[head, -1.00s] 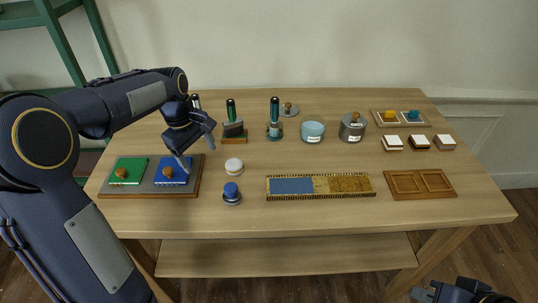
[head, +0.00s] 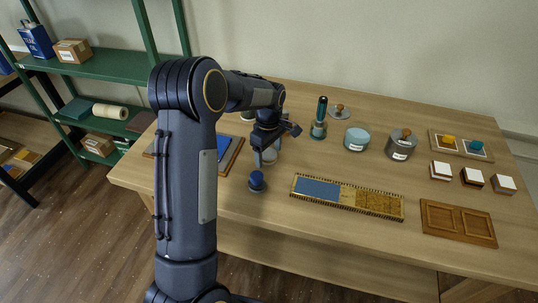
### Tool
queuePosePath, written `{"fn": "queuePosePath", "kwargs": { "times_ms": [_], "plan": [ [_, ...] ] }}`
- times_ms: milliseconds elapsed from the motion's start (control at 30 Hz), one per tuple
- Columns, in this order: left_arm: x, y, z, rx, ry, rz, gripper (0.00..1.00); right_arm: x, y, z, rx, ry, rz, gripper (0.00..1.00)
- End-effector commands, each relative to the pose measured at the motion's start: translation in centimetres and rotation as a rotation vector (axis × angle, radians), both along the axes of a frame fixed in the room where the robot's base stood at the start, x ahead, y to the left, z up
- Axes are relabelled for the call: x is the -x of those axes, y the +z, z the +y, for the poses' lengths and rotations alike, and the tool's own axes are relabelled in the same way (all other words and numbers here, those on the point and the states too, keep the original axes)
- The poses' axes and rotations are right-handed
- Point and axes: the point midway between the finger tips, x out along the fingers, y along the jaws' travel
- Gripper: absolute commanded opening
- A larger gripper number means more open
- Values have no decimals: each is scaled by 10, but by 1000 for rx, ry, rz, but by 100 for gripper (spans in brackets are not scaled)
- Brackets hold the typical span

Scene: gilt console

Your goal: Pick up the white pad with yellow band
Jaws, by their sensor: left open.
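The round white pad (head: 270,157) sits on the table just left of the middle, mostly hidden behind my left gripper (head: 268,158). I cannot make out a yellow band on it. My left gripper is open and points down, its fingers low at the pad. I cannot tell whether they touch it. My right gripper does not show.
A blue round pad (head: 257,182) stands close in front of the gripper. A long board (head: 347,196) in blue and cork lies to the right. A teal jar (head: 357,139) and a grey lidded pot (head: 401,145) stand behind. Several white-topped blocks, including one block (head: 440,170), sit at right.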

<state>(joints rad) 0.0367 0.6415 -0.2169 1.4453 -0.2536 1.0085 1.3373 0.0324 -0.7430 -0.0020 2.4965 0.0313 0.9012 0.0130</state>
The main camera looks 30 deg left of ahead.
Motion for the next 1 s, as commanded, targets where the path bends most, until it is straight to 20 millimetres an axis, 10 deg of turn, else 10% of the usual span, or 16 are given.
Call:
{"fn": "queuePosePath", "kwargs": {
  "times_ms": [300, 667, 1000],
  "plan": [
    [0, -7, 0, 0, 0, -2, 72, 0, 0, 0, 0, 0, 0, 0],
    [0, -6, 0, 0, 0, -2, 26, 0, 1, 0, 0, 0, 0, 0],
    [-1, -2, 0, 0, 0, -4, 26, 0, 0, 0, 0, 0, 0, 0]
  ]
}}
